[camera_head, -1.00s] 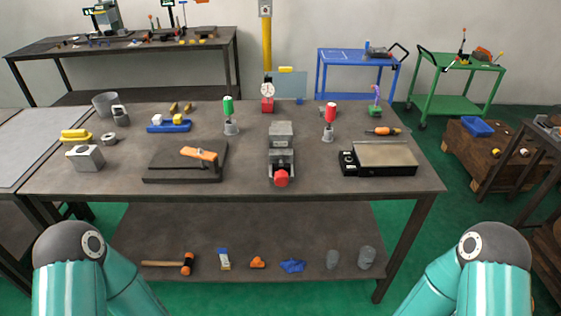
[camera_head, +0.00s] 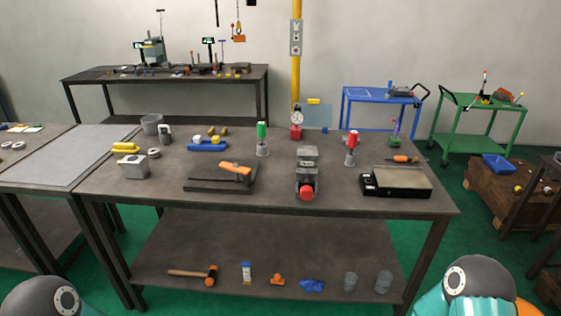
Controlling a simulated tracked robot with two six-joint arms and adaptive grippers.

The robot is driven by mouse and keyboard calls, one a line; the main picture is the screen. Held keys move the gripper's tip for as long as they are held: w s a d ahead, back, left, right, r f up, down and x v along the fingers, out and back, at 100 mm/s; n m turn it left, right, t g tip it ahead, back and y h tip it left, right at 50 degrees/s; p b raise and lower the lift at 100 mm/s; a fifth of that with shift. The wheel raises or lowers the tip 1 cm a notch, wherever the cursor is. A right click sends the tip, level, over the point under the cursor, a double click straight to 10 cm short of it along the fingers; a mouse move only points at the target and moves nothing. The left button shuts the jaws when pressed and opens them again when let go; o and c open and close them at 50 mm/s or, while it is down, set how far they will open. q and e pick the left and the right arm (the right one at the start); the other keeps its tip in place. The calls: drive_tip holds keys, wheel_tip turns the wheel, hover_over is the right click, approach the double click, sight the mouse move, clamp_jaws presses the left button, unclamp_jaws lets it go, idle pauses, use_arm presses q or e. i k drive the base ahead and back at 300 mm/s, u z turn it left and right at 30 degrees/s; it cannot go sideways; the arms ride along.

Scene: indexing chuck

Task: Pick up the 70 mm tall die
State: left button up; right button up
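I cannot tell for sure which thing is the 70 mm tall die. Two grey cylinders stand on the lower shelf at the right, a left one (camera_head: 350,282) and a right one (camera_head: 383,281). On the tabletop, a grey block with a round hole (camera_head: 133,167) sits at the left. A grey cup-like cylinder (camera_head: 152,124) and a smaller grey part (camera_head: 165,134) stand behind it. No heights can be read. Only rounded joints of my arms show at the bottom corners; neither gripper is in view.
The dark workbench (camera_head: 270,196) holds a vise with a red knob (camera_head: 307,170), a flat plate with an orange handle (camera_head: 220,178), a scale-like box (camera_head: 396,181) and green- and red-topped tools. A mallet (camera_head: 195,274) lies on the shelf. Bare tabletop lies between things.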

sight(307, 159)
drive_tip(key=u, duration=0.2)
drive_tip(key=i, duration=1)
